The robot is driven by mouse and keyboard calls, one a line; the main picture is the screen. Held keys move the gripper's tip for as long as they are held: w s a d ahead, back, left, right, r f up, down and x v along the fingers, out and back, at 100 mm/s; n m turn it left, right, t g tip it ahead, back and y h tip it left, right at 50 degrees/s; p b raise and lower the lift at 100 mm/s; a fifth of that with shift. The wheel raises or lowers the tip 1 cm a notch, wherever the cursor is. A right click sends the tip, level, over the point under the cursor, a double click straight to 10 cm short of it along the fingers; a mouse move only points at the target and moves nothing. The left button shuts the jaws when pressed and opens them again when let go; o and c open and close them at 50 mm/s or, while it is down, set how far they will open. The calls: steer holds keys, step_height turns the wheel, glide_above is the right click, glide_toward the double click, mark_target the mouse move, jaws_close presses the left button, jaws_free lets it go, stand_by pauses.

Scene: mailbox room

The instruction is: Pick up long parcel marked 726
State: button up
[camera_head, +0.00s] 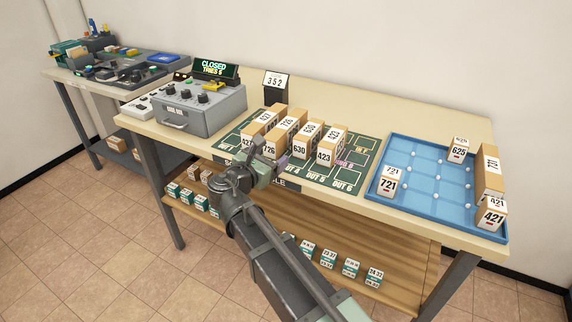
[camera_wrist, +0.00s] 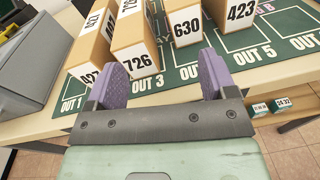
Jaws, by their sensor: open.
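The long parcel marked 726 (camera_head: 280,138) stands on the green mat (camera_head: 338,175), second from the left in a row of long parcels. In the wrist view the 726 parcel (camera_wrist: 130,38) lies just beyond my left finger, its label facing me. My gripper (camera_head: 272,160) is open, its two purple fingers (camera_wrist: 160,80) apart with nothing between them. The fingers are at the mat's near edge, before the 726 and 630 parcels. The left finger looks close to the 726 parcel; I cannot tell whether they touch.
Parcel 427 (camera_head: 256,132) stands left of 726. Parcels 630 (camera_head: 306,142) and 423 (camera_head: 330,146) stand to its right. A grey control box (camera_head: 190,108) is further left. A blue tray (camera_head: 415,200) with parcels is at the right. A shelf with small boxes lies below the tabletop.

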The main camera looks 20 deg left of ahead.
mark_target(274, 135)
steer(key=s+a+n+t+y, duration=0.1)
steer(key=s+a+n, duration=0.1)
steer(key=a, duration=0.2)
steer(key=x, duration=1.1)
steer(key=shift+w+d+r, duration=0.15)
steer(key=shift+w, duration=0.15)
steer(key=shift+s, duration=0.1)
steer(key=c, duration=1.2)
